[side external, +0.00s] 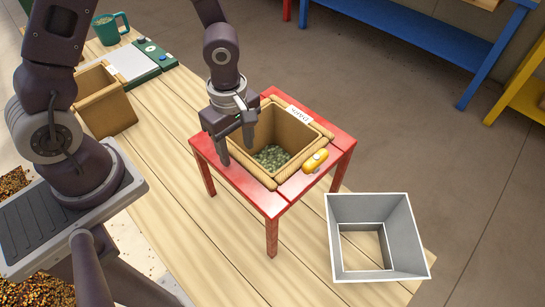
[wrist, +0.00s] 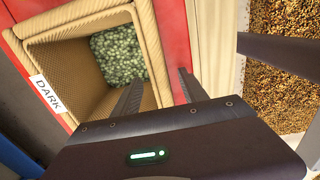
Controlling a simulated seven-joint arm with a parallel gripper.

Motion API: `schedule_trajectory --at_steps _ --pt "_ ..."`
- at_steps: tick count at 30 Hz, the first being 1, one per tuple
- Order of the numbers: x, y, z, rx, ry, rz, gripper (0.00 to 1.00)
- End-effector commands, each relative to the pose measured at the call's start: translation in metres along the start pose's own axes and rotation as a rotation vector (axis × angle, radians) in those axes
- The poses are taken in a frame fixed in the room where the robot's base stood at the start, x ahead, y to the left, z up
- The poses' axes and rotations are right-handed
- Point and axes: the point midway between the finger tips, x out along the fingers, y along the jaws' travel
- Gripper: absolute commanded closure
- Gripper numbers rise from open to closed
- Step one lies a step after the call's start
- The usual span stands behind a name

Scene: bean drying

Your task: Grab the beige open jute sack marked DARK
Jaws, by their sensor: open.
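The beige open jute sack (side external: 310,144) stands upright on a red slatted stand (side external: 206,178), with grey-green beans at its bottom. Its white DARK label (wrist: 48,93) is on the far rim in the side view and at left in the wrist view. My gripper (side external: 237,152) is open and points down at the sack's left wall in the side view. In the wrist view (wrist: 158,92), one finger overlaps the sack's opening and the other the red stand, with the wall (wrist: 147,42) between them. Nothing is held. Whether the fingers touch the wall I cannot tell.
A second beige sack (side external: 108,112) stands at left on the wooden table. A yellow object (side external: 315,161) lies at the stand's front right corner. A grey open square bin (side external: 333,238) sits at the right. A green device (side external: 152,52) and a teal mug (side external: 108,30) are behind.

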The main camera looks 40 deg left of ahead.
Motion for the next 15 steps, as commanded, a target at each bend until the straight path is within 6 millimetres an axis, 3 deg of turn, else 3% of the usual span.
schedule_trajectory --at_steps 2,9,15 --pt "-0.0002 0.0000 0.0000 0.000 0.000 0.000 0.53" --pt "-0.0005 0.0000 -0.0001 0.000 0.000 0.000 1.00" --pt "-0.0006 0.0000 -0.0001 0.000 0.000 0.000 1.00"
